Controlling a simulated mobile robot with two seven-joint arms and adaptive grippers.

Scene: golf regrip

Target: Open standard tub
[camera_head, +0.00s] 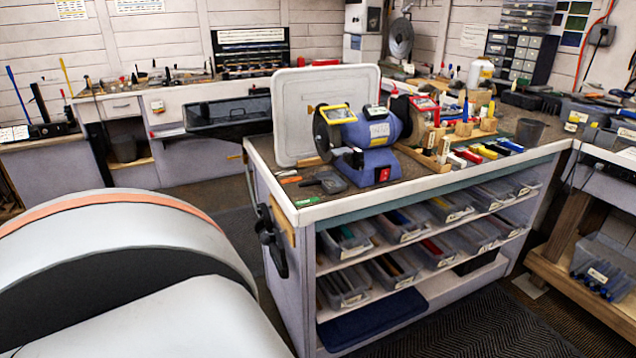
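No tub is clearly marked as the standard one at this size. Several clear plastic tubs with small labels stand on the shelves of the central bench; one is at the upper left (346,243) and one at the lower left (343,289). A long black open tub (228,116) sits beyond the bench's left side. A large pale rounded-corner panel (322,115), perhaps a lid, stands upright on the bench top. Neither gripper is in view. A large white rounded part, probably my own arm, fills the lower left.
A blue bench grinder (371,145) stands on the central bench (330,208), with colored tools to its right. A dark clamp (270,240) hangs on the bench's left side. A black ribbed mat (475,325) lies on the floor in front. Another clear tub (605,270) sits on the right shelf.

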